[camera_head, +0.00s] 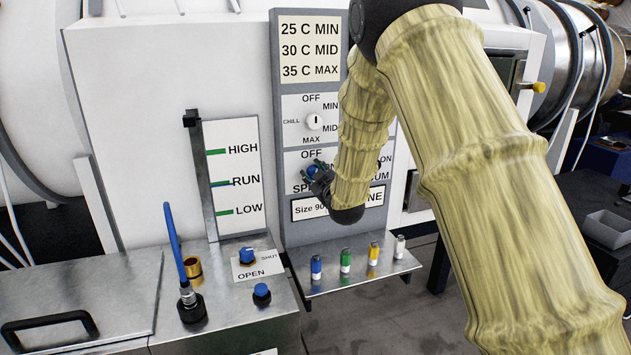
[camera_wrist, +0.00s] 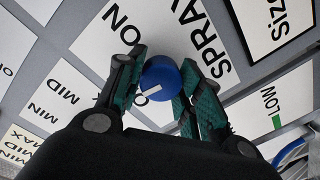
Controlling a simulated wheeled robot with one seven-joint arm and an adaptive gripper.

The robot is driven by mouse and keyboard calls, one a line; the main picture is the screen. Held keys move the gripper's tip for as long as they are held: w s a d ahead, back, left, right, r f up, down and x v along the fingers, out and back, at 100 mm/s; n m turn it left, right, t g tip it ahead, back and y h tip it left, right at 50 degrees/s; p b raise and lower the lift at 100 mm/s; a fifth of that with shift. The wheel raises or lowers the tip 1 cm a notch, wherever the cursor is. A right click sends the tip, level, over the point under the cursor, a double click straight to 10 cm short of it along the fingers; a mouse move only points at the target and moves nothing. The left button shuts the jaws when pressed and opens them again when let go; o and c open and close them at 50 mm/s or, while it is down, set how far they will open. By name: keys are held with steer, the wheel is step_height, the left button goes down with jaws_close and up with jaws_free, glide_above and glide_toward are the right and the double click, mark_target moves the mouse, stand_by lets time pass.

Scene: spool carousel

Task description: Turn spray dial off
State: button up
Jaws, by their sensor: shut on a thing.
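The spray dial (camera_head: 313,171) is a round blue knob on the white control panel, below an OFF label and above the partly covered SPRAY word. In the wrist view the dial (camera_wrist: 160,72) has a short white mark pointing to the lower left, away from the SPRAY word. My arm covers the right part of the panel.
The white chill dial (camera_head: 315,121) sits just above. A small shelf with several coloured pegs (camera_head: 345,261) juts out below. At left are a blue-handled lever (camera_head: 175,245), a blue SHUT/OPEN knob (camera_head: 247,255) and another blue knob (camera_head: 261,291).

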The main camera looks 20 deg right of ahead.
steer(key=shift+n+b, duration=0.5)
steer(key=shift+n, duration=0.4)
steer(key=o, duration=1)
steer(key=shift+o, duration=0.2)
steer(key=s, duration=1.2)
steer(key=shift+d+r, duration=0.2)
steer(key=shift+d, duration=0.05)
